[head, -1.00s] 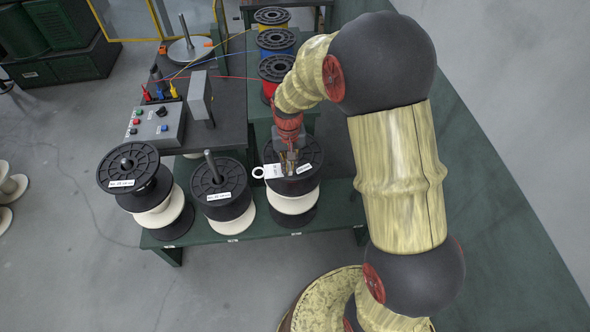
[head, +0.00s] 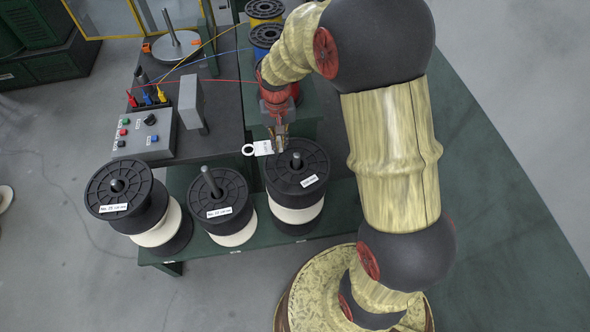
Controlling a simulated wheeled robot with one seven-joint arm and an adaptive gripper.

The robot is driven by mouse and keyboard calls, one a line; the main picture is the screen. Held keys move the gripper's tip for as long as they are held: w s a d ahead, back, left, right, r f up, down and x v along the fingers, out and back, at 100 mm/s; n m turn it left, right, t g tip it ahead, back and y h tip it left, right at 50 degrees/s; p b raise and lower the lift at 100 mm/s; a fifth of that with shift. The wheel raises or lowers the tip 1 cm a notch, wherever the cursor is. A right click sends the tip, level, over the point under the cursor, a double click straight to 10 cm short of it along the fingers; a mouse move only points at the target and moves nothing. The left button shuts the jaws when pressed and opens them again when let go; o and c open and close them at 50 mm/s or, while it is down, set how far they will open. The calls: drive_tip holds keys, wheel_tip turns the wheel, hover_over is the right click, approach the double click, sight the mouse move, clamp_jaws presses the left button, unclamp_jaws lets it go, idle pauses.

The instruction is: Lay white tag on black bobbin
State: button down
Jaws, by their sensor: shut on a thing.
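The white tag (head: 263,148), with a white ring at its left end, is held flat in my gripper (head: 280,148). My gripper is shut on the tag's right end, pointing down. It is at the back left edge of the right-hand black bobbin (head: 284,174). The tag sticks out to the left, beyond that bobbin's rim; I cannot tell its exact height. The bobbin has a central post and its own white label, and stands over a white spool. Two other labelled black bobbins stand to the left: a middle one (head: 217,182) and a far left one (head: 122,178).
The bobbins stand on a green bench (head: 262,247). Behind are a grey control box (head: 147,140) with buttons, an upright grey plate (head: 193,103), and spools with yellow, blue and red wire. The wires stretch left across the dark table.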

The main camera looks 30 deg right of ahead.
drive_tip(key=shift+w+d+f, duration=0.15)
drive_tip(key=shift+w, duration=0.15)
drive_tip(key=s+d+f, duration=0.2)
drive_tip(key=s+f, duration=0.1)
drive_tip(key=s+d+f+b, duration=0.1)
drive_tip(key=s+d+f, duration=0.1)
drive_tip(key=s+d, duration=0.1)
drive_tip(key=s+d+f, duration=0.3)
drive_tip(key=shift+s+d+f+b, duration=0.2)
drive_tip(key=shift+s+f+b, duration=0.1)
drive_tip(key=shift+s+b, duration=0.1)
drive_tip(key=shift+s+d+f, duration=0.1)
drive_tip(key=shift+f, duration=0.1)
drive_tip(key=f, duration=0.3)
drive_tip(key=shift+s+d+f+b, duration=0.1)
drive_tip(key=shift+s+d+b, duration=0.15)
drive_tip(key=shift+b, duration=0.1)
drive_tip(key=shift+f, duration=0.2)
